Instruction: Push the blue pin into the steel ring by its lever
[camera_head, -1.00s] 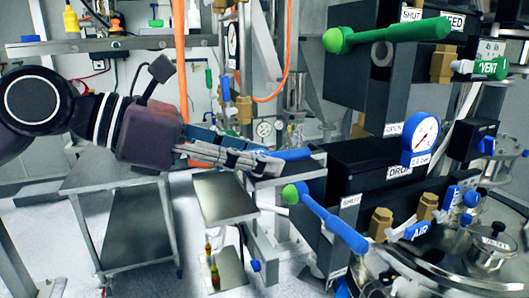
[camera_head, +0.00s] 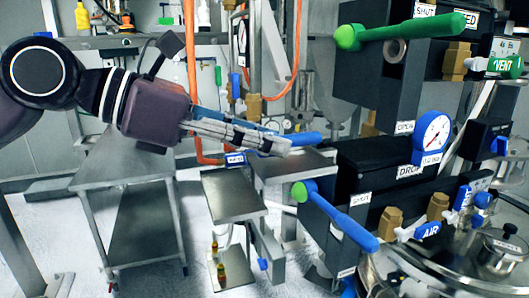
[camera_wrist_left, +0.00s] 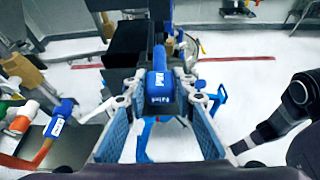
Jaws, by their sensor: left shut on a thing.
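The blue lever labelled PIN (camera_wrist_left: 161,88) stands between the fingers of my left gripper (camera_wrist_left: 160,104) in the left wrist view. In the head view the left gripper (camera_head: 276,147) comes in from the left, and its fingertips are closed on this blue handle (camera_head: 304,138). The handle's blue end sticks out to the right beyond the fingertips. The pin's tip and the steel ring cannot be made out in either view. My right gripper is not in view.
Right of the gripper is a black valve block with a DROP lever (camera_head: 336,216), blue with a green end. A green lever (camera_head: 400,30) and a blue-rimmed gauge (camera_head: 432,137) are above it. A steel table (camera_head: 122,166) stands below my left arm.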

